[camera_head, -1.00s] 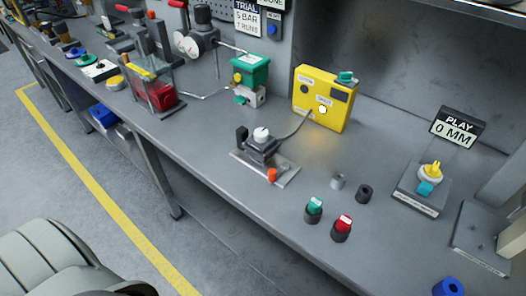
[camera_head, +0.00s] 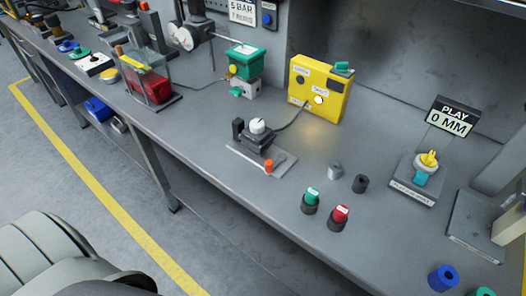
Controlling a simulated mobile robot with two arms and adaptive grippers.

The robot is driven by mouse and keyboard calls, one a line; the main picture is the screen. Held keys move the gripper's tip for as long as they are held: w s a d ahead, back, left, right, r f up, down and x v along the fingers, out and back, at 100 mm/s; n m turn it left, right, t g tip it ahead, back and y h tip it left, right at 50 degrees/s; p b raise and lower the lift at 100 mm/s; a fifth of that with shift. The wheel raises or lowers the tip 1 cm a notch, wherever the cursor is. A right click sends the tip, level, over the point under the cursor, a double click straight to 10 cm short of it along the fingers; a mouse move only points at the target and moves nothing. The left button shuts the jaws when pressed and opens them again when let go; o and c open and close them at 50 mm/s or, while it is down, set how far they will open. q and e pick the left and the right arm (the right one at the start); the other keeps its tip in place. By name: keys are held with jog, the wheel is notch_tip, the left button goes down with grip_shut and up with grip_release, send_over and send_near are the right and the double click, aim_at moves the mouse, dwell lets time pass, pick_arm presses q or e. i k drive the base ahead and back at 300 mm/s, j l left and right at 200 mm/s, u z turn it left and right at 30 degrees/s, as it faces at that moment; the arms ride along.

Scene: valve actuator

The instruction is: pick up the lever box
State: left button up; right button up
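No label names a lever box, so I cannot tell which item it is. A yellow box (camera_head: 320,88) with a lit round button and a green knob at its upper right stands toward the back of the bench. A black block with a white round cap (camera_head: 257,137) sits on a metal plate in front of it, joined by a cable. A green-topped valve unit (camera_head: 245,66) stands left of the yellow box. Neither gripper is in view. Grey rounded parts at the bottom left are mine.
The grey bench (camera_head: 215,133) has clear surface around these items. Green-capped (camera_head: 311,201) and red-capped (camera_head: 339,217) pieces stand near the front edge. A blue ring (camera_head: 443,278) is at bottom right. A "PLAY 0 MM" sign (camera_head: 453,117) stands behind a yellow-topped fixture (camera_head: 426,166).

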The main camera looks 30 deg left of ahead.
aim_at(256, 149)
jog(key=k+j+z, duration=0.1)
jog(key=j+z, duration=0.25)
jog(key=j, duration=1.4)
